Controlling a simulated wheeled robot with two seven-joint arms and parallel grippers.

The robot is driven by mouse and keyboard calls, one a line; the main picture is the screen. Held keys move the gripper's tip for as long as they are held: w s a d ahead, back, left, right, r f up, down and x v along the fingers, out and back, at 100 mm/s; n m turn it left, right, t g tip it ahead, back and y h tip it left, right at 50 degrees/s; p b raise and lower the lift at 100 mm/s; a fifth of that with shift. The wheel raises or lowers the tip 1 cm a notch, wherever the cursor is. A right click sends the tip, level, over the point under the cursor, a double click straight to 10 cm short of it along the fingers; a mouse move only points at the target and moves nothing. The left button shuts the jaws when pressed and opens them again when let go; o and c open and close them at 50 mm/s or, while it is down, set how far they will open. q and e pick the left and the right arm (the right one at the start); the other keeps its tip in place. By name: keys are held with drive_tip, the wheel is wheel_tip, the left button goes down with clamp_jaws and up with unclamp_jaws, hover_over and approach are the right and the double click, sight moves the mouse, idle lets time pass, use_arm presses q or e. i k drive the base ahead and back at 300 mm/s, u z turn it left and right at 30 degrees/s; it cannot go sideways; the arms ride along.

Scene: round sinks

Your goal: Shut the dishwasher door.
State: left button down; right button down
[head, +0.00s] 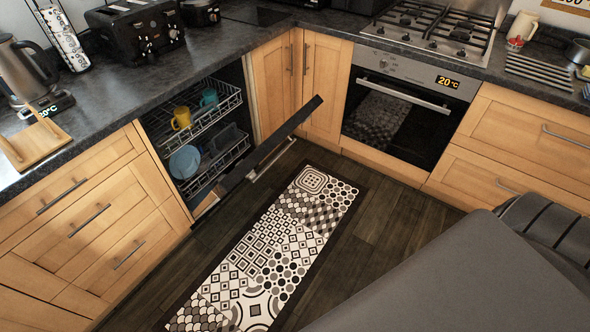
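The dishwasher (196,128) is built into the left counter, and its front is open. Its door (270,152) stands tilted out from the opening, seen nearly edge-on as a dark slanted band with a bar handle along its outer side. Inside, the upper rack holds a yellow mug (181,118) and a teal mug (209,98). The lower rack holds a blue plate (185,162) and a dark item. The lower part of the opening is partly hidden by the door. Neither of my grippers is in view; a large grey part of mine fills the lower right.
A patterned rug (275,245) lies on the dark wood floor beside the door. Drawers (85,225) are left of the dishwasher. Corner cabinets and an oven (405,115) stand beyond it. A toaster, kettle and wooden board sit on the counter. Floor around the rug is clear.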

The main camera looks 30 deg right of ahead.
sight(223, 187)
drive_tip(key=u, duration=0.3)
drive_tip(key=i, duration=0.95)
drive_tip(key=z, duration=0.6)
